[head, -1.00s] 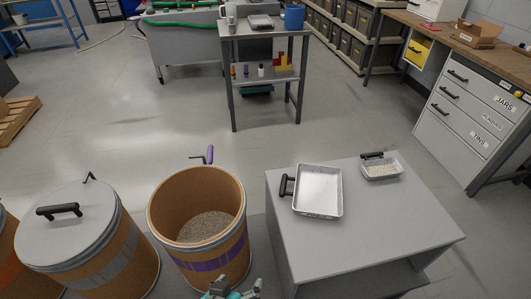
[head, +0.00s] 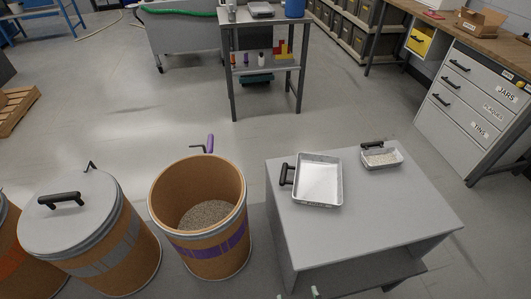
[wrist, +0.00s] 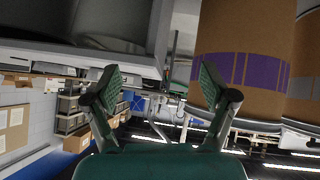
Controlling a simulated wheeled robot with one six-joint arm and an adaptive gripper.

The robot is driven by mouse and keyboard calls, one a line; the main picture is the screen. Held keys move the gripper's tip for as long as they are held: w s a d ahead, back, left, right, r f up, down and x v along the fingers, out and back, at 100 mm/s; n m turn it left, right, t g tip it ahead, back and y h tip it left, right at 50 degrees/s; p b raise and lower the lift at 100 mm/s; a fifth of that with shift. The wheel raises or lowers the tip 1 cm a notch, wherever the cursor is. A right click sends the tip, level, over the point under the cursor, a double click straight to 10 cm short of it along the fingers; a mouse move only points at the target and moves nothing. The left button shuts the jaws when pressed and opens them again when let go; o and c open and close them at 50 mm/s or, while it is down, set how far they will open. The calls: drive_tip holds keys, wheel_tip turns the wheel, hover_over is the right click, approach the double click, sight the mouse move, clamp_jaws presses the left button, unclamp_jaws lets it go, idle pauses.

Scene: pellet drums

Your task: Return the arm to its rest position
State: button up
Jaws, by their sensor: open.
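My gripper (wrist: 160,82) shows in the wrist view with its two dark fingers spread apart and nothing between them. The wrist picture looks upside down. The open drum with a purple band (wrist: 245,68) is beyond the right finger, apart from it. In the head view, that drum (head: 203,248) stands open with grey pellets (head: 207,215) inside. My arm is almost wholly out of the head view; only small pale bits show at the bottom edge, too little to tell what they are.
A lidded drum (head: 85,225) stands left of the open one. The floor between is clear.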

drive_tip(key=s+d+r+t+y, duration=0.1)
drive_tip(key=s+d+r+y, duration=0.1)
drive_tip(key=s+d, duration=0.6)
drive_tip(key=s+d+r+m+t+h, duration=0.2)
drive_tip(key=s+r+m+t, duration=0.1)
drive_tip(key=s+r, duration=0.7)
drive_tip(key=shift+s+r+t, duration=0.35)
drive_tip(key=shift+s+t, duration=0.05)
drive_tip(key=shift+s, duration=0.4)
